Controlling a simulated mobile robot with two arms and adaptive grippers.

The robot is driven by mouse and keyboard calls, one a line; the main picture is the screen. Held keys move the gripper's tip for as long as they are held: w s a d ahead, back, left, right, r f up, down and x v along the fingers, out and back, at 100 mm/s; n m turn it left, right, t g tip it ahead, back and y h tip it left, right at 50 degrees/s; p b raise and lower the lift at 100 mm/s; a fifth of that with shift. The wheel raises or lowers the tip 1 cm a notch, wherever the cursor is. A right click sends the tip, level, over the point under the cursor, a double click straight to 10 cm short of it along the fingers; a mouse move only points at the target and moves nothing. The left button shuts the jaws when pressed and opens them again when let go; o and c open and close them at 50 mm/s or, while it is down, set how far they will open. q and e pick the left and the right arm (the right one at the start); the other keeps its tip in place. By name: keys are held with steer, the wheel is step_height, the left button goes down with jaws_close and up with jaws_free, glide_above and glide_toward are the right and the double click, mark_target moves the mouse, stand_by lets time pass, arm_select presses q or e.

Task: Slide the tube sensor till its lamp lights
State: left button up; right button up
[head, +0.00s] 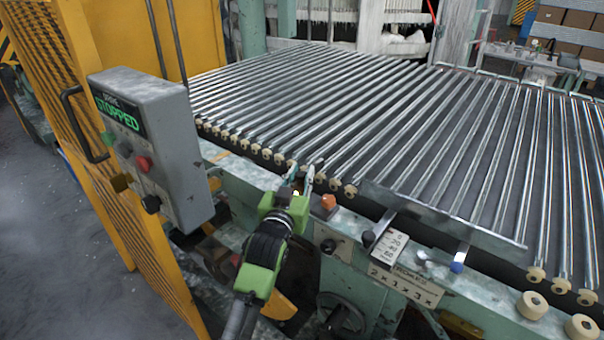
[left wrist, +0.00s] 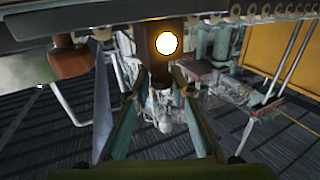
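In the left wrist view the tube sensor (left wrist: 160,72) is a dark upright body under the machine's edge, with a round lamp (left wrist: 166,43) glowing bright yellow-white. My left gripper (left wrist: 160,78) has one fingertip on each side of the sensor body. I cannot tell whether both fingers press on it. In the head view my left gripper (head: 299,183) is at the front edge of the roller bed, with a small yellow glow between its fingers. The gripper hides most of the sensor there. My right gripper is in neither view.
A roller bed (head: 330,110) with shiny tubes fills the back. A grey control box (head: 170,150) reading STOPPED and a yellow mesh guard (head: 75,120) stand to the left.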

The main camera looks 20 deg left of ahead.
arm_select(q)
steer(key=shift+o, duration=1.1)
steer(key=s, duration=1.2)
steer(key=shift+d, duration=0.25)
steer(key=shift+o, duration=0.2)
